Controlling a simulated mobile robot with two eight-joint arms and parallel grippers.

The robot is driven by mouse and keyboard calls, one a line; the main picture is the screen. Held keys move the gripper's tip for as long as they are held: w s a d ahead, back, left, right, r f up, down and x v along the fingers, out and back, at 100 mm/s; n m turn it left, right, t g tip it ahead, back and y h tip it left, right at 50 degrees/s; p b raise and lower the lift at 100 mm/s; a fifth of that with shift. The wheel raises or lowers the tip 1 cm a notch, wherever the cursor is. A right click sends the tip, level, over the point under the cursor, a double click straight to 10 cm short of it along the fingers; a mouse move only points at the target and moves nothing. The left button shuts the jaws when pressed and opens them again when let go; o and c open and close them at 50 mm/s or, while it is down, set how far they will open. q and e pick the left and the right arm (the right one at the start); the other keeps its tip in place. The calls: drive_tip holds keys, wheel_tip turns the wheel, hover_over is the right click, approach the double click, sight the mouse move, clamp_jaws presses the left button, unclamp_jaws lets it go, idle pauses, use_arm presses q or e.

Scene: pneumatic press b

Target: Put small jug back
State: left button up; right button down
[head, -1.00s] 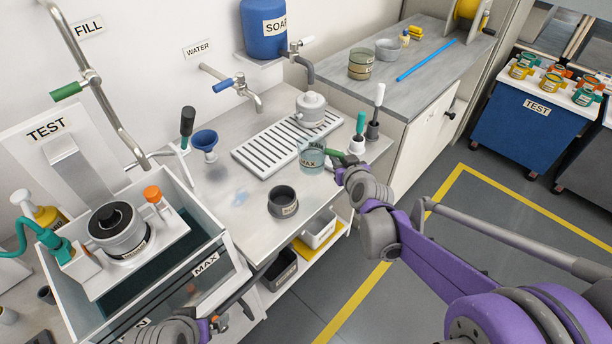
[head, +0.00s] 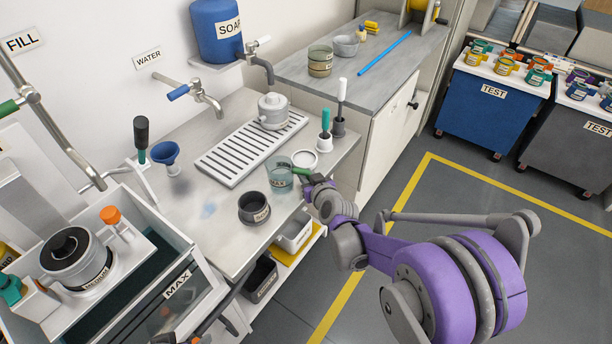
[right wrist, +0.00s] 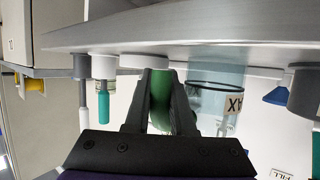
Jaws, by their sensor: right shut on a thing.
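The small clear jug (head: 279,174) with a MAX label is over the counter's front part, right of the dark grey cup (head: 254,211). My right gripper (head: 311,181) is shut on its green handle. The right wrist view shows the green handle (right wrist: 161,100) between the fingers and the clear jug wall (right wrist: 208,112) beside them. I cannot tell whether the jug touches the counter. A small white round piece (head: 304,159) lies just behind and right of it.
A grey lidded pot (head: 272,112) stands on the slotted drain rack (head: 232,158). Two upright handled tools (head: 325,134) stand at the counter's right end. A blue funnel (head: 166,155) is at left, near an open tank (head: 190,262). The floor at right is clear.

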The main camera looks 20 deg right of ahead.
drive_tip(key=c, duration=0.8)
unclamp_jaws()
drive_tip(key=shift+f, duration=0.1)
drive_tip(key=shift+o, duration=0.2)
drive_tip(key=shift+r, duration=0.25)
drive_tip(key=a+p+v, duration=0.1)
drive_tip(key=p+v, duration=0.1)
drive_tip(key=v, duration=1)
drive_tip(key=s+f+g, duration=0.2)
drive_tip(key=s+g, duration=0.2)
drive_tip(key=s, duration=0.8)
drive_tip(key=s+f+g+h, duration=0.1)
drive_tip(key=s+g, duration=0.3)
drive_tip(key=s, duration=0.9)
drive_tip(key=shift+a+f+m+g, duration=0.4)
drive_tip(key=shift+f, duration=0.05)
